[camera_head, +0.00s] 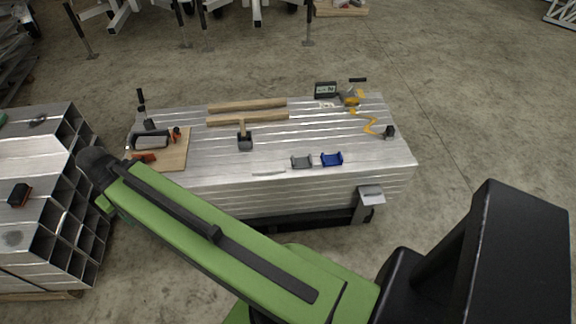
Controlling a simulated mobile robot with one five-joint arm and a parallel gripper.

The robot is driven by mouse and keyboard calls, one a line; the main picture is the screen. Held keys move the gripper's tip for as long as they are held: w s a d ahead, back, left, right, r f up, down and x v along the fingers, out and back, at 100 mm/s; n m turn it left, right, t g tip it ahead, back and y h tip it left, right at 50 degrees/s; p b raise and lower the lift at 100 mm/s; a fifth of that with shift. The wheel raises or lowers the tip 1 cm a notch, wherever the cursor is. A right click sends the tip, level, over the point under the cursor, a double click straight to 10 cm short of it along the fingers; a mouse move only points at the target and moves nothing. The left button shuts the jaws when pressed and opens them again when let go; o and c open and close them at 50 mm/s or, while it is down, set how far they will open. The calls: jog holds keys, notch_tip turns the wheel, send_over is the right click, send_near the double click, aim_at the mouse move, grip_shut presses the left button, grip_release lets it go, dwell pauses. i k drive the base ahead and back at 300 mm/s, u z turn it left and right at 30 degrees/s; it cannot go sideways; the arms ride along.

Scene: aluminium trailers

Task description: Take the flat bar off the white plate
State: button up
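A thin, pale, flat strip (268,173) lies near the front edge of the bench. It is too small to tell whether it is the flat bar, the white plate or one on the other. No other clear flat bar or white plate shows. My green arm crosses the lower left, in front of the bench's front left corner. Its black joint is at the far left end, and my gripper is not in view.
The aluminium bench (330,135) holds wooden bars (247,105), a mallet (245,140), grey (301,162) and blue (332,159) brackets, a yellow tool (352,96) and a wooden board (172,160). Stacked aluminium tubes (60,215) stand left. Floor right of the bench is clear.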

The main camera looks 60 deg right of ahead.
aim_at(272, 167)
jog(key=u, duration=0.05)
jog(key=i, duration=1)
jog(key=z, duration=0.1)
